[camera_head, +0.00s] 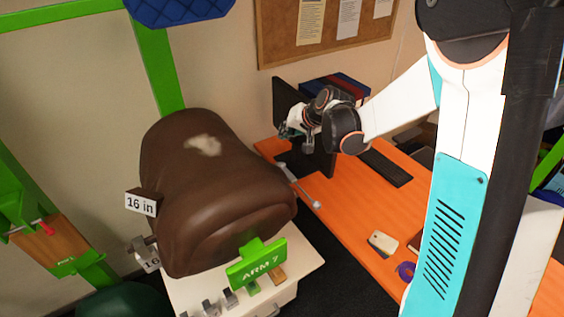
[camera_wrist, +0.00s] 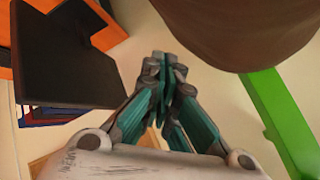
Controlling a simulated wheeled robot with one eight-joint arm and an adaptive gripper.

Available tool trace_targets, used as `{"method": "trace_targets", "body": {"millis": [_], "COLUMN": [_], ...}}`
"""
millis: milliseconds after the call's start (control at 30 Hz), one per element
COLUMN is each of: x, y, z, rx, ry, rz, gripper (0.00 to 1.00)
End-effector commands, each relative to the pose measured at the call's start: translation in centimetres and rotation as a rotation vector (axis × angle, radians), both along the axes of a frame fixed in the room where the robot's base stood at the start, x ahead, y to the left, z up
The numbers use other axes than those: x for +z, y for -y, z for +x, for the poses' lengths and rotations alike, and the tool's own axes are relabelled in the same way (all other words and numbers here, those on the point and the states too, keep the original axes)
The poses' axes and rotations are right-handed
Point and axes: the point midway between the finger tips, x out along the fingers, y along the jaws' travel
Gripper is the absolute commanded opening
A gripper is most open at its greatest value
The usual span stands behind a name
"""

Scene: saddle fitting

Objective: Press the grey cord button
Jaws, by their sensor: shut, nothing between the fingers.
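I cannot make out the grey cord button for certain in either view. My gripper (camera_head: 287,131) is in the air at the upper middle of the head view, in front of the dark monitor and to the right of the brown saddle form (camera_head: 215,205). In the wrist view my gripper (camera_wrist: 165,62) shows its teal-sided fingers shut together with nothing between them. The brown form also shows in the wrist view (camera_wrist: 240,28), above and right of the fingertips, apart from them.
A dark monitor (camera_wrist: 65,55) stands left of my fingers. A green post (camera_wrist: 282,125) is at the right. The orange desk (camera_head: 345,215) holds a keyboard (camera_head: 386,167) and a pale phone-like item (camera_head: 383,242). A white cabinet (camera_head: 305,252) stands under the form, with several grey pieces on it.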

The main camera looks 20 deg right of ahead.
Motion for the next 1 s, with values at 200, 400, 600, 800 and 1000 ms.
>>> {"method": "trace_targets", "body": {"millis": [200,400,600,800,1000], "x": [-0.5,-2.1,-4.8,-7.5,-8.8], "y": [0.0,0.0,0.0,0.0,0.0], "z": [0.0,0.0,0.0,0.0,0.0], "rx": [0.000,0.000,0.000,0.000,0.000], "ry": [0.000,0.000,0.000,0.000,0.000], "rz": [0.000,0.000,0.000,0.000,0.000], "gripper": [0.00,0.00,0.00,0.00,0.00]}}
